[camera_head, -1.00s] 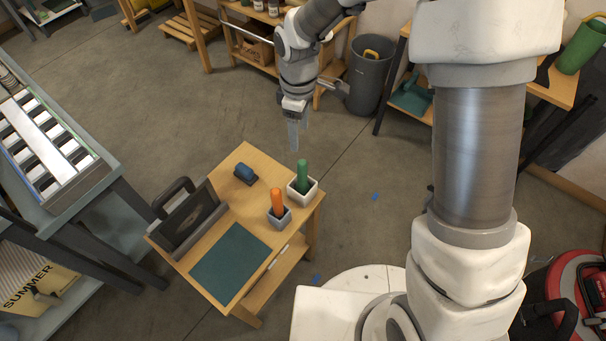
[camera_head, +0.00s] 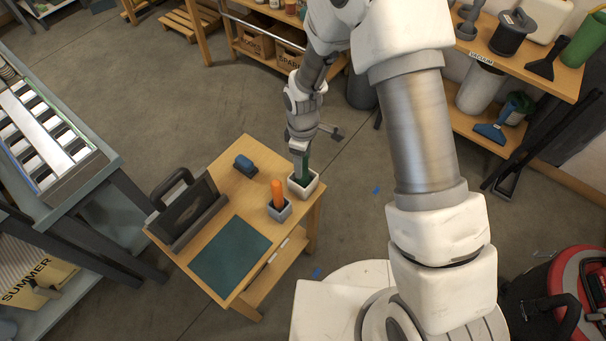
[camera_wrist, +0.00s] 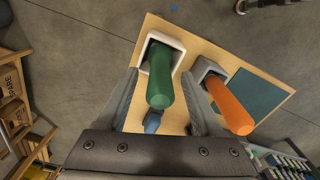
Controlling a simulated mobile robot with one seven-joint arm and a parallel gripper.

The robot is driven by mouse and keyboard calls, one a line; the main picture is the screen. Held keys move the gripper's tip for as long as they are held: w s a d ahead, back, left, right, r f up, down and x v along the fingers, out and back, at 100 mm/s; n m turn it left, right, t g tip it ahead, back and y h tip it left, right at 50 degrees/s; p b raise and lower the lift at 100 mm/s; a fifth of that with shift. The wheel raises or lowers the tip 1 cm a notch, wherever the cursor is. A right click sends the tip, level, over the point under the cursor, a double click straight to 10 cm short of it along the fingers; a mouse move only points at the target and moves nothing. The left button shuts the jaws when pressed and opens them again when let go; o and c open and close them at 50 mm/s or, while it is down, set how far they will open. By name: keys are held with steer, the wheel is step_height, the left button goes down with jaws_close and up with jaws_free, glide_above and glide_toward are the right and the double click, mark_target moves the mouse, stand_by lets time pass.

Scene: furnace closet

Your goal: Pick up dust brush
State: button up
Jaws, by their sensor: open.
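A green upright handle (camera_head: 302,172) stands in a white square holder (camera_head: 304,187) on the small wooden table. It also shows in the wrist view (camera_wrist: 159,82). An orange handle (camera_head: 277,192) stands in a grey holder (camera_head: 280,210) beside it. Any bristles are hidden inside the holders, so I cannot tell which handle is the dust brush's. My gripper (camera_head: 301,157) points down over the green handle. In the wrist view its open fingers (camera_wrist: 158,74) are on either side of the green handle. The orange handle is just outside the right finger.
The wooden table (camera_head: 222,196) also holds a blue block-like item (camera_head: 244,165), a dark upright panel in a stand (camera_head: 188,212) and a teal mat (camera_head: 231,256). A shelf (camera_head: 545,77) stands at right. A red machine (camera_head: 580,295) is at lower right.

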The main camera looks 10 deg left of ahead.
steer(key=shift+f, duration=0.4)
jaws_close()
steer(key=shift+r, duration=0.15)
